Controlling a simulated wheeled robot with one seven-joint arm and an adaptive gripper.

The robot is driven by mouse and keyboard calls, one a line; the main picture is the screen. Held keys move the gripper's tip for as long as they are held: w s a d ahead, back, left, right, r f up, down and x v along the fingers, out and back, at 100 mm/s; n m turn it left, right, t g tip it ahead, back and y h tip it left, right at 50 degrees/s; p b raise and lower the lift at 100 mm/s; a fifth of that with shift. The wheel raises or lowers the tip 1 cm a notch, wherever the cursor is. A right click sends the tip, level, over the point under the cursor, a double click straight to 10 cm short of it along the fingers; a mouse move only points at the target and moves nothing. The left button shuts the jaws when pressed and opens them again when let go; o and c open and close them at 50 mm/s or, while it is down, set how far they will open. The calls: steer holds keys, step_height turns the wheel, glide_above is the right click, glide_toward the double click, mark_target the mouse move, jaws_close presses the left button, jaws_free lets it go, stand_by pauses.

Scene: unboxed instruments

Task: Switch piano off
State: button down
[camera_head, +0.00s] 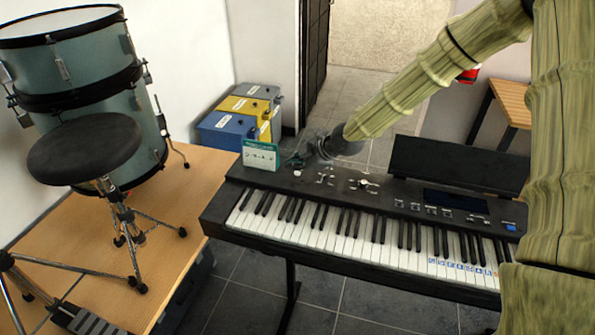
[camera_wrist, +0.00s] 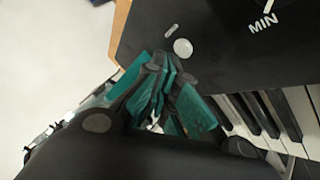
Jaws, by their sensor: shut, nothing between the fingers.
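The piano (camera_head: 340,245) is a black keyboard on a stand, with its control panel along the back. A round white button (camera_wrist: 183,48) sits on the black panel near its left end, with a small pale mark beside it and "MIN" lettering farther right; the button also shows in the head view (camera_head: 297,174). My gripper (camera_head: 294,160) is over the back left corner of the piano. In the wrist view its teal-padded fingers (camera_wrist: 165,62) are shut and empty, with the tips close beside the white button. I cannot tell whether they touch it.
A green and white card or box (camera_head: 261,157) stands at the piano's left end, close to my gripper. Blue and yellow cases (camera_head: 238,112) stand behind. A drum (camera_head: 75,80) and black stool (camera_head: 85,148) are on a wooden platform to the left.

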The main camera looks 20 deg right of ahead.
mark_target(296, 175)
steer(key=shift+r, duration=0.1)
step_height(296, 175, up, 6)
steer(key=p, duration=0.4)
stand_by(0.5)
steer(key=shift+p, duration=0.35)
